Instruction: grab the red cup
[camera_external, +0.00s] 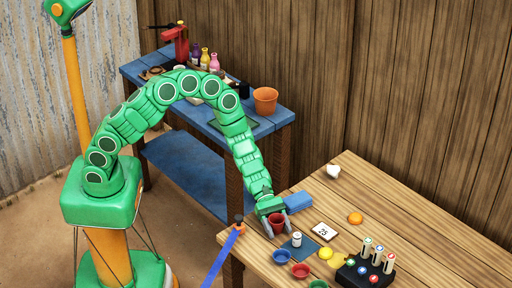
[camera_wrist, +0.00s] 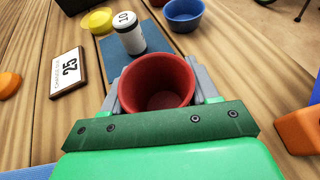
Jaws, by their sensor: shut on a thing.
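A red cup (camera_wrist: 157,84) stands mouth up between the two grey fingers of my gripper (camera_wrist: 156,92) in the wrist view, and it looks empty. In the outside view my gripper (camera_external: 275,222) reaches down over the near left part of the wooden table (camera_external: 425,215), shut on the red cup (camera_external: 277,220). Whether the cup touches the table or is slightly above it I cannot tell. A second, shallower red cup (camera_external: 300,271) sits farther forward on the table.
A blue mat (camera_wrist: 109,50) with a white weight marked 10 (camera_wrist: 129,33) lies close by. A blue block (camera_external: 298,202) stands behind my gripper.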

